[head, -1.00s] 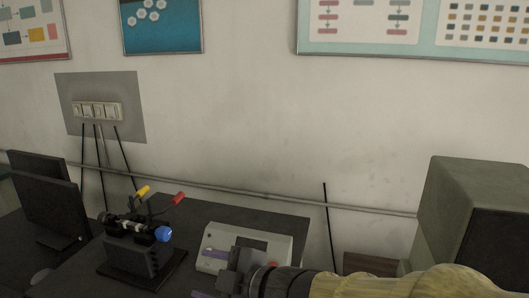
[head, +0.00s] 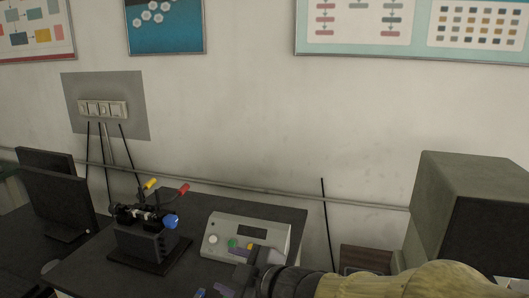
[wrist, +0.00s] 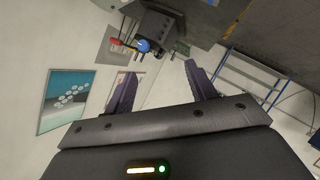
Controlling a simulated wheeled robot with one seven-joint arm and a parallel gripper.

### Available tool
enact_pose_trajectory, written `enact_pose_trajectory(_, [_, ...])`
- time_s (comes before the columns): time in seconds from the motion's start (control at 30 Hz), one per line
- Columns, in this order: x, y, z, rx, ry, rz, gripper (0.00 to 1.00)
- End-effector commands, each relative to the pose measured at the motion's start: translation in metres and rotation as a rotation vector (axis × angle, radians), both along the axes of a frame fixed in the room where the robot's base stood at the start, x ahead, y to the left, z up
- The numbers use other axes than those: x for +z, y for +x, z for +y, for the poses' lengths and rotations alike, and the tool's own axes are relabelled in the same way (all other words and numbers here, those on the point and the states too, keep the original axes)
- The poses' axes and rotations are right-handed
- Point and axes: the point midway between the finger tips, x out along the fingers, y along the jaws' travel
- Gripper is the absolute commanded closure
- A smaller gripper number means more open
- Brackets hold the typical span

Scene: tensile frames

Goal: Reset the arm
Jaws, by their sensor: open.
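My arm (head: 390,283) reaches in from the lower right of the head view, in a yellowish sleeve. My gripper (head: 231,274) is at the bottom middle, in front of the grey control box (head: 265,228). Its two purple fingers are apart with nothing between them; the lower one is partly cut off by the frame edge. In the wrist view the open fingers of my gripper (wrist: 158,85) also show empty. I cannot tell whether the gripper touches the box, whose lower front it partly hides.
A black bench device (head: 143,247) with a blue knob and yellow and red handles stands left of the box on the dark table (head: 208,204). A monitor (head: 58,203) is at far left. A large grey cabinet (head: 455,185) stands at right. A blue-framed rack (wrist: 250,72) shows in the wrist view.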

Motion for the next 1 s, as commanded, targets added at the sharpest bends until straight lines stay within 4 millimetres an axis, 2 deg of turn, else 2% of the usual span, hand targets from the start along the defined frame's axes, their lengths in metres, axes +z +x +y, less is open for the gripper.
enact_pose_trajectory(0.27, [-0.032, 0.028, -0.062, -0.320, -0.010, 0.177, 0.44])
enact_pose_trajectory(0.37, [-0.051, 0.033, -0.095, -0.483, -0.011, 0.284, 0.44])
enact_pose_trajectory(0.43, [-0.069, 0.031, -0.124, -0.628, -0.009, 0.389, 0.44])
enact_pose_trajectory(0.53, [-0.098, 0.015, -0.165, -0.848, 0.001, 0.572, 0.44])
enact_pose_trajectory(0.6, [-0.117, -0.003, -0.188, -0.993, 0.014, 0.713, 0.44])
enact_pose_trajectory(0.7, [-0.138, -0.032, -0.208, -1.163, 0.042, 0.904, 0.44])
enact_pose_trajectory(0.83, [-0.151, -0.060, -0.215, -1.287, 0.074, 1.073, 0.44])
enact_pose_trajectory(1.0, [-0.155, -0.068, -0.215, -1.317, 0.084, 1.122, 0.44])
